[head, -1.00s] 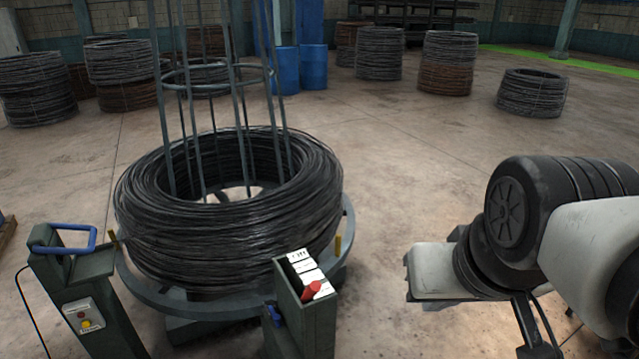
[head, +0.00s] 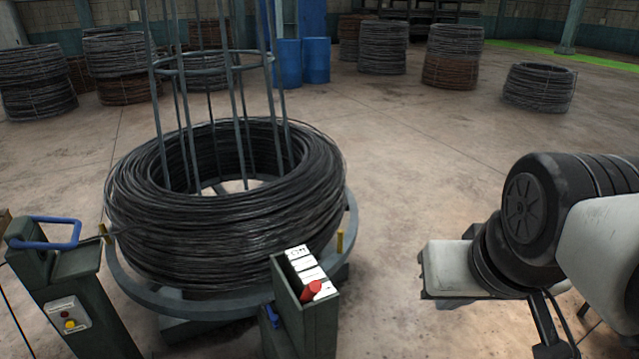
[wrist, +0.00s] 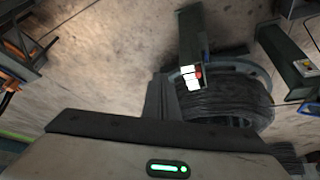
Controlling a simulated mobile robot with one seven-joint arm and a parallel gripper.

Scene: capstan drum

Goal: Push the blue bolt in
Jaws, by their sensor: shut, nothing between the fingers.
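A small blue part (head: 271,315), which looks like the blue bolt, sits low on the left side of the dark green post (head: 322,318) in front of the drum. Only its end shows, and how far in it stands I cannot tell. The post has a red knob (head: 312,291) and white labels on top. In the wrist view the post (wrist: 190,32) is beyond my gripper (wrist: 160,80), with the red knob and white labels near the fingertips in the picture. My gripper is shut and empty. In the head view my arm is at the right, clear of the post.
A large wire coil (head: 150,235) lies on the round turntable (head: 352,215) around an upright cage. A second post with a blue handle (head: 45,243) and a button box (head: 67,317) stands at the left. Floor between the coil and my arm is clear.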

